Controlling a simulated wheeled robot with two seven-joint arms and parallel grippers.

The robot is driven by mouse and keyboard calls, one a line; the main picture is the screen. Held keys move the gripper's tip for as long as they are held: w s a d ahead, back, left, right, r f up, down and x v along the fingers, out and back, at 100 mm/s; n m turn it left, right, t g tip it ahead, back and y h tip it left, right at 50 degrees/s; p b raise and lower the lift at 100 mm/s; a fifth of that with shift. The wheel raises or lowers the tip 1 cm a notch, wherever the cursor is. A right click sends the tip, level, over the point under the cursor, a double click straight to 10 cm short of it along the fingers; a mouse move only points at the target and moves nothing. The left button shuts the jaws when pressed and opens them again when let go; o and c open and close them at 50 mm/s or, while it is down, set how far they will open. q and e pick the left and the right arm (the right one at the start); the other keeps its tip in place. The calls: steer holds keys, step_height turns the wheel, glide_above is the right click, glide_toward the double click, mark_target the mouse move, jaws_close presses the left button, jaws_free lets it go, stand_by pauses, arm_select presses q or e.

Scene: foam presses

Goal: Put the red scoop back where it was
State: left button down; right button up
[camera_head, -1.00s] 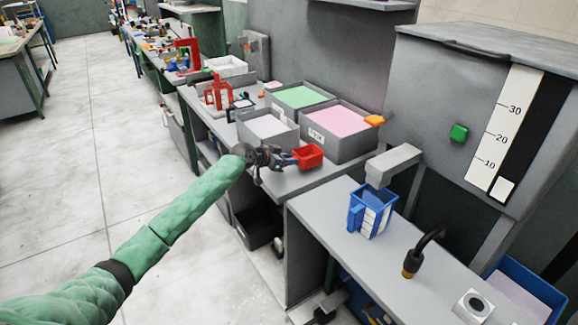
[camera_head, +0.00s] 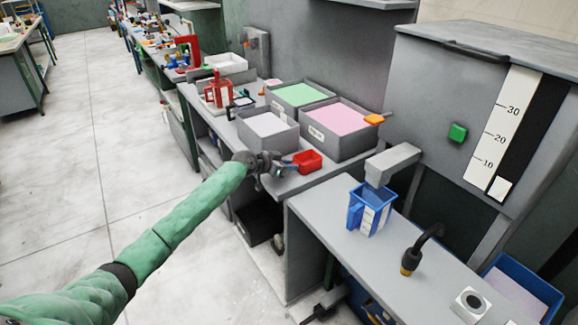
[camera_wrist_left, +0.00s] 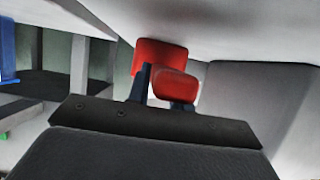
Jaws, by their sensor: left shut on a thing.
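My left gripper (camera_head: 283,164) reaches in from the left over the front edge of the grey bench and is shut on the red scoop (camera_head: 308,161). The scoop is a small red, open-topped box, held in front of the bin of pink material (camera_head: 334,138). It is close to the bench top; I cannot tell whether it touches. In the left wrist view, the red scoop (camera_wrist_left: 160,56) shows beyond the dark fingers (camera_wrist_left: 160,92), against a pale surface. My right gripper is not in view.
Bins with white (camera_head: 266,124) and green (camera_head: 299,95) material stand beside the pink one. An orange scoop (camera_head: 374,119) is at the pink bin's right corner. A blue jug (camera_head: 369,211) stands under the grey hopper's spout (camera_head: 393,163).

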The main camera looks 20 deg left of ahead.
arm_select(q)
steer(key=c, duration=1.3)
jaws_free()
steer(key=shift+o, duration=0.2)
steer(key=shift+r, duration=0.1)
